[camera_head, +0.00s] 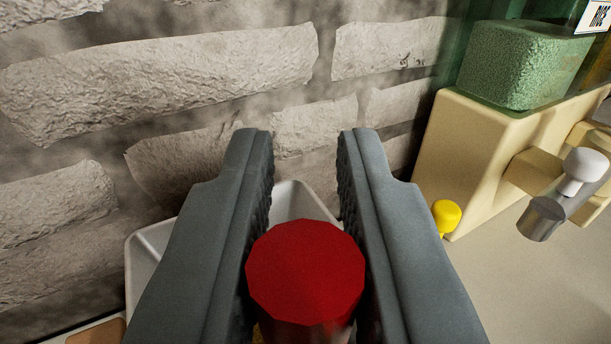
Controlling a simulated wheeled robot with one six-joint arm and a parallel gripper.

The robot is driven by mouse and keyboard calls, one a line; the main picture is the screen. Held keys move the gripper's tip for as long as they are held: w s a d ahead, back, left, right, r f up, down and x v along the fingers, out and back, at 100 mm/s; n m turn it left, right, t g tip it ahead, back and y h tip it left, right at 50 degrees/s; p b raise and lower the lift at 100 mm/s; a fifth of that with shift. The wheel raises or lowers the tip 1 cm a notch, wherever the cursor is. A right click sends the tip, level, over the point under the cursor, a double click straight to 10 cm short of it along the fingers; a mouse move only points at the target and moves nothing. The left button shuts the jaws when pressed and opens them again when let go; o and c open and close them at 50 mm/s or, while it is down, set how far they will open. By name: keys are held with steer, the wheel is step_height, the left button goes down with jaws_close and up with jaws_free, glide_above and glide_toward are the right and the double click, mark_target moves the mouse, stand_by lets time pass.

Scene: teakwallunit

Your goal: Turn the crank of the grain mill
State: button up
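A red, many-sided knob (305,273) is at the bottom centre of the view, between the two dark grey fingers of my gripper (305,140). The knob fills the gap, with a finger pad against each side and no clear space showing. I take it for the handle of the mill's crank, but the crank arm and the mill's body under it are hidden or out of view. The fingertips reach past the knob, toward the wall.
A white tray (143,262) lies behind the fingers by the stone wall (160,85). At right stands a cream dispenser (455,150) with green grains (520,65), a grey spout (541,218) with a white knob (586,165), and a yellow knob (446,215). The counter (480,280) before it is clear.

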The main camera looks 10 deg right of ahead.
jaws_close()
steer(key=shift+w+d+n+y, duration=0.2)
steer(key=shift+n+y, duration=0.4)
steer(key=shift+y, duration=0.4)
steer(key=shift+w+r+n+t+y, duration=0.15)
steer(key=shift+n+y, duration=0.4)
steer(key=shift+y, duration=0.3)
steer(key=shift+r+n+t+y, duration=0.15)
steer(key=shift+n+y, duration=0.4)
steer(key=shift+y, duration=0.3)
steer(key=shift+y, duration=0.3)
steer(key=shift+w+f+n+y, duration=0.15)
steer(key=shift+f+n+y, duration=0.1)
steer(key=shift+n+y, duration=0.35)
steer(key=shift+f, duration=0.1)
steer(key=o, duration=0.8)
jaws_free()
steer(key=shift+d, duration=0.15)
steer(key=shift+o, duration=0.2)
